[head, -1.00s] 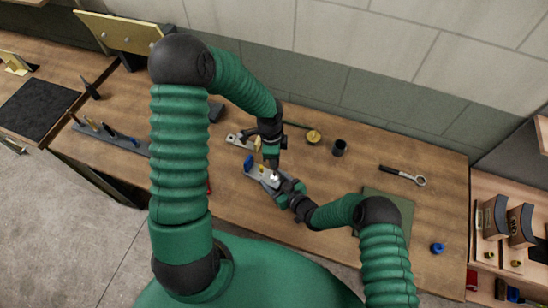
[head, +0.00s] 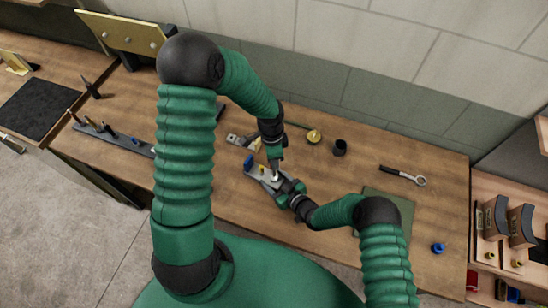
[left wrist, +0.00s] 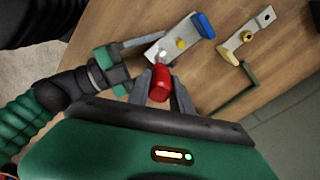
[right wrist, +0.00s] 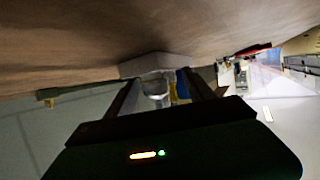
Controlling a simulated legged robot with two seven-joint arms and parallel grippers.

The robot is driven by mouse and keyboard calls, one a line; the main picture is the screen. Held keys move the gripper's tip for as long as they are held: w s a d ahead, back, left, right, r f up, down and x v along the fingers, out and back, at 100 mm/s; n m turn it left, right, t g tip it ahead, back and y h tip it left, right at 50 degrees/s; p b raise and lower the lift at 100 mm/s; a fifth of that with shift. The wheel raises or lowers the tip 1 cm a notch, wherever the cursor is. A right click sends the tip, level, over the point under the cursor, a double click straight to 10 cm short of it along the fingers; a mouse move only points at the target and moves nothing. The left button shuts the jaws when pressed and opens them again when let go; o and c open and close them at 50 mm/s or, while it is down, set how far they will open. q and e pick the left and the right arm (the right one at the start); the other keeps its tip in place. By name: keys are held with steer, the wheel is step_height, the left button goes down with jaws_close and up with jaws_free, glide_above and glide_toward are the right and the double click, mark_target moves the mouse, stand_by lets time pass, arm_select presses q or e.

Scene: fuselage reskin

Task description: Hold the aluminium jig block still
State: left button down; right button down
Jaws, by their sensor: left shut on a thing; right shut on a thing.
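The aluminium jig block (head: 256,172) is a pale grey piece with a blue end and a yellow peg, low over or on the bench; I cannot tell which. It also shows in the left wrist view (left wrist: 187,34) and the right wrist view (right wrist: 150,66). My right gripper (head: 284,190) is shut on the block's near end, seen from the side in the left wrist view. My left gripper (left wrist: 160,72) is shut on a red cylinder (left wrist: 160,86), just beside the block and the right gripper's fingers. In the head view the red cylinder is hidden.
A grey bracket (left wrist: 245,38) with a brass bush lies close beyond the block. A brass round piece (head: 314,136), a dark cup (head: 340,147), a ratchet (head: 403,175), a green mat (head: 395,205) and a blue ring (head: 438,248) lie to the right.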

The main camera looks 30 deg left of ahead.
arm_select(q)
steer(key=shift+r, duration=0.15)
steer(key=shift+r, duration=0.75)
steer(key=n, duration=0.7)
steer(key=shift+w+d, duration=0.1)
steer(key=n, duration=0.6)
steer(key=shift+y, duration=0.3)
steer(key=n, duration=1.1)
